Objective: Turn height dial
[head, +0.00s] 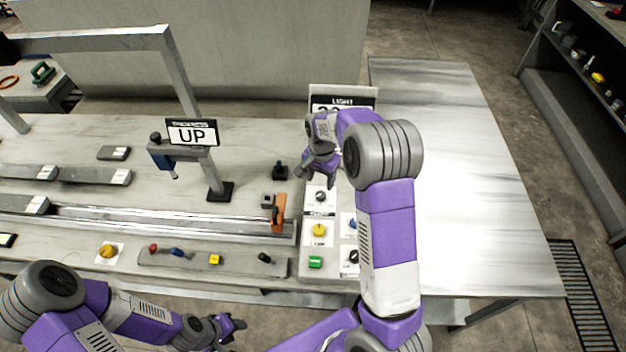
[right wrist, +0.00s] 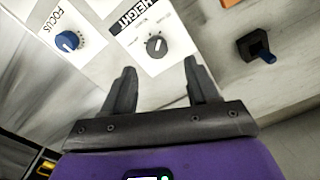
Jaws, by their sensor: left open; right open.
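The height dial (right wrist: 156,46) is a small dark grey knob with a pale pointer on a white plate labelled HEIGHT in the right wrist view. In the head view a dark knob (head: 320,196), likely the same one, sits on the control panel just below my right gripper (head: 318,172). My right gripper is open and empty. In the wrist view its two fingers (right wrist: 160,82) point toward the dial, one to each side, and appear apart from it. My left gripper (head: 230,325) is open and empty in front of the bench's near edge.
A blue focus knob (right wrist: 67,41) and a black joystick (right wrist: 256,48) flank the dial. A yellow knob (head: 319,230), a green button (head: 315,262) and an orange clamp (head: 279,212) are close by. The bench's right side (head: 470,180) is clear.

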